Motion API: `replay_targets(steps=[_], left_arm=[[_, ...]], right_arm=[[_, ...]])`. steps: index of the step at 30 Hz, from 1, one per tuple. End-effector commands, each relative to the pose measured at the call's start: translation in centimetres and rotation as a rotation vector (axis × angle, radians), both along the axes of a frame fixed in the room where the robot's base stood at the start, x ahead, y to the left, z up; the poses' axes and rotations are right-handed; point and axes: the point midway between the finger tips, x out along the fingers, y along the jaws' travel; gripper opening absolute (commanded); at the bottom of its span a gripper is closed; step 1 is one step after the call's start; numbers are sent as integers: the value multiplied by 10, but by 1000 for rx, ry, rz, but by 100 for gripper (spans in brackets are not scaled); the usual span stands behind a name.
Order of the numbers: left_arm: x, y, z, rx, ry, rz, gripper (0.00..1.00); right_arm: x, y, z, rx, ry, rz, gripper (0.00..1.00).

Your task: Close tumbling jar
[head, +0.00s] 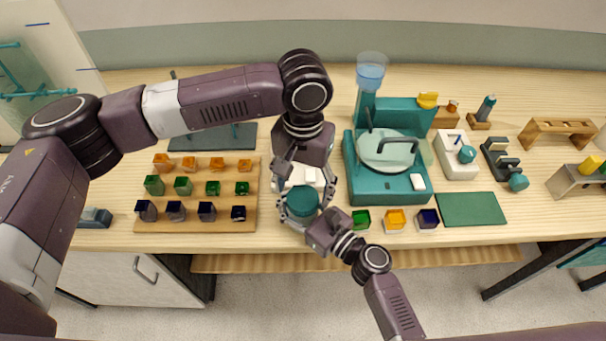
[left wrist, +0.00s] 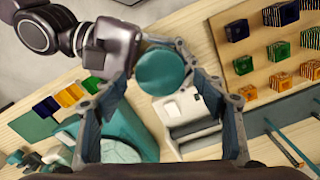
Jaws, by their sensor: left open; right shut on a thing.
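The tumbling jar (head: 303,201) shows as a round teal top at the front edge of the table, in front of a white device. My right gripper (head: 307,213) reaches in from the lower right and is shut around the jar's side. My left gripper (head: 307,181) points down from above, open, its fingers spread on either side of the teal top. In the left wrist view the teal top (left wrist: 161,72) lies ahead between the open fingers, apart from them. The jar's body is mostly hidden, and I cannot tell how the lid sits.
A white device (head: 300,176) stands just behind the jar. A wooden board (head: 200,225) with several coloured blocks lies to the left. A teal machine (head: 390,185) with a round pale plate stands to the right, with several small coloured trays in front of it. A green mat (head: 470,209) lies farther right.

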Motion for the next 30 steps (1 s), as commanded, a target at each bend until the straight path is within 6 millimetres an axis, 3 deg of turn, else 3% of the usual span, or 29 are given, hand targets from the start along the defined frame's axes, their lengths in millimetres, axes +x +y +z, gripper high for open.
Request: replay_targets(steps=[6,15,27,30], left_arm=[[0,0,-18,0,0,0,64],[0,0,-20,0,-1,0,64],[0,0,-20,0,0,0,21],[0,0,-20,0,0,-11,20]], right_arm=[[0,0,-1,0,1,0,0],[0,0,-1,0,1,0,0],[0,0,-1,0,1,0,0],[0,0,-1,0,1,0,0]])
